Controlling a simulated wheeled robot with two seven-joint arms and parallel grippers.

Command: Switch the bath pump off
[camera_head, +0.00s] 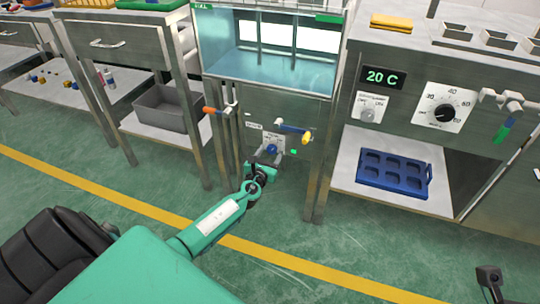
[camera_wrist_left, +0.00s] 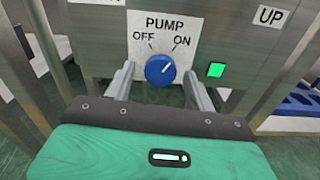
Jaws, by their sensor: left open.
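The pump switch is a round blue knob (camera_wrist_left: 160,69) on a white plate (camera_wrist_left: 141,40) marked PUMP, OFF and ON. Its white pointer line slants up and right, toward ON. A small square lamp (camera_wrist_left: 215,69) right of the plate glows green. In the head view the knob (camera_head: 271,149) is low on the panel under the water bath (camera_head: 275,62). My left gripper (camera_head: 266,160) is open in front of it. In the left wrist view its fingers (camera_wrist_left: 160,82) stand on either side of the knob, with gaps visible. I cannot tell how near the fingertips are to the panel.
Above the knob is a pipe with a yellow-tipped handle (camera_head: 306,137); an orange-handled valve (camera_head: 213,110) is at left. Metal posts flank the panel. At right are a 20 C display (camera_head: 382,77), a dial (camera_head: 444,112) and a blue tray (camera_head: 393,174). Open floor lies in front.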

